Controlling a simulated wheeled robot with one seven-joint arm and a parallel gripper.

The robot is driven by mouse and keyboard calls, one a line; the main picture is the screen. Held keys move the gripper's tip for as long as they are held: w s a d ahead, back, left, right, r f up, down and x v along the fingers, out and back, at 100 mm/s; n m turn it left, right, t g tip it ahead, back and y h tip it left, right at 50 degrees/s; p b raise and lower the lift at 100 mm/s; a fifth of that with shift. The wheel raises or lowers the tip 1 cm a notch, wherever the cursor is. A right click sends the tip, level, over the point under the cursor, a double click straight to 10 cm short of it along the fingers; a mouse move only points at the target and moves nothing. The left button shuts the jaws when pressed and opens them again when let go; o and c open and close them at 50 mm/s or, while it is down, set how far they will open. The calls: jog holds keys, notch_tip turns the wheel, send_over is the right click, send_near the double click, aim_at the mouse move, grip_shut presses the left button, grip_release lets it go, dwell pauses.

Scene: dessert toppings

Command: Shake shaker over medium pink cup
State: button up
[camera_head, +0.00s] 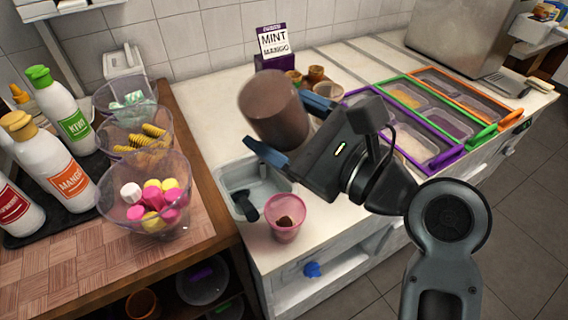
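The shaker (272,103) is a brown cylinder held in the air above the counter, tilted, up and slightly left of the pink cup in the picture. My gripper (281,122) has its blue-tipped fingers on either side of the shaker and is shut on it. The pink cup (286,229) is translucent and stands upright on the counter near its front edge, with a small dark brown heap inside. The shaker and the cup are apart. I cannot tell whether the shaker is directly above the cup or whether anything is falling from it.
A sink (228,178) with a dark scoop lies just left of the cup. Clear bowls of sweets (117,183) and bottles (68,176) stand on the wooden counter at left. Topping trays (455,157) with coloured rims line the right. A mint mango sign (274,42) stands behind.

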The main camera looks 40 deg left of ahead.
aim_at(283, 152)
notch_tip(283, 152, down, 8)
jog(key=b, duration=0.4)
jog(key=shift+r, duration=0.1)
dwell(0.5)
notch_tip(283, 152, up, 3)
jog(key=p, duration=0.3)
jog(key=shift+r+p, duration=0.5)
jog(key=shift+r, duration=1.95)
notch_tip(283, 152, down, 8)
jog(key=b, duration=0.4)
